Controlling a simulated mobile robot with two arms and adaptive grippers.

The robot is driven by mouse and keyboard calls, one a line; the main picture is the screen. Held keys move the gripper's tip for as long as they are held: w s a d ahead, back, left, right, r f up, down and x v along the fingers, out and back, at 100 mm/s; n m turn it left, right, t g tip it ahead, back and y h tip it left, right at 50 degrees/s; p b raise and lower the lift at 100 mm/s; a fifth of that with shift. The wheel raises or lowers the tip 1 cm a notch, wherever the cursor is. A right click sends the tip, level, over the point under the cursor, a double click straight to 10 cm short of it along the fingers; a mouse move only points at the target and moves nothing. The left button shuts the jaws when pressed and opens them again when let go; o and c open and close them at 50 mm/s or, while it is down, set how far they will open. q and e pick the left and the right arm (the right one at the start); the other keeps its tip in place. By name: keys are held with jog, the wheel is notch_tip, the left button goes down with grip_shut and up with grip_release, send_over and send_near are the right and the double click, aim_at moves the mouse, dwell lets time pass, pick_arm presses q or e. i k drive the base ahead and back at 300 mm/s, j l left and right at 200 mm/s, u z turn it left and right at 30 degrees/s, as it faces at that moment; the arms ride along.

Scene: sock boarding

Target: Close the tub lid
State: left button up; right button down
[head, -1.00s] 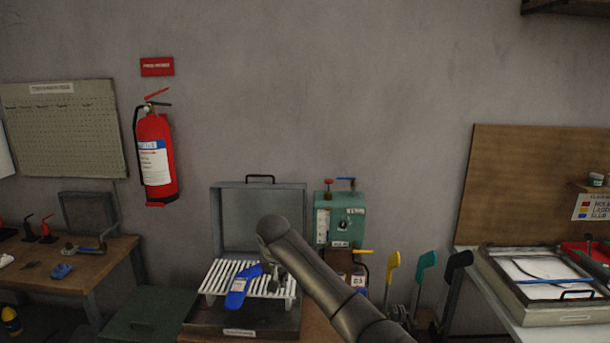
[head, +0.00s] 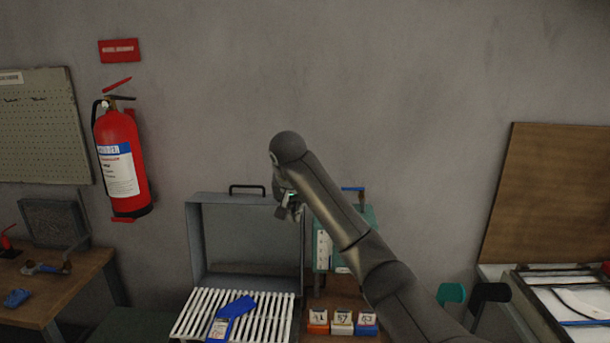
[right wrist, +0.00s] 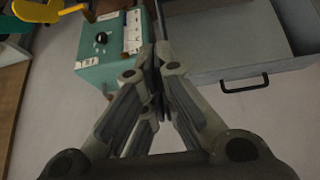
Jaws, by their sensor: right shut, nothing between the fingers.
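The grey tub lid (head: 245,240) stands open and upright behind the tub, with a dark handle (head: 247,189) on its top edge. The lid also shows in the right wrist view (right wrist: 215,45), upside down, with its handle (right wrist: 244,83) to the right of the fingers. A white slatted rack (head: 190,316) lies at the tub, and a blue sock-shaped piece (head: 236,308) rests on it. My right gripper (head: 288,209) is shut and empty near the lid's upper right corner, apart from the handle. It shows shut in the right wrist view (right wrist: 155,60). My left gripper is not in view.
A teal machine (head: 358,216) stands just right of the lid, partly behind my right arm. Small numbered boxes (head: 342,322) sit right of the rack. A fire extinguisher (head: 121,165) hangs on the wall at left. The wall above the lid is clear.

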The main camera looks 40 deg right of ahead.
aim_at(203, 277)
jog(key=i+l, duration=0.2)
jog(key=l, duration=0.15)
jog(key=i+l, duration=0.25)
jog(key=l, duration=0.15)
jog(key=i+l, duration=0.2)
jog(key=l, duration=0.15)
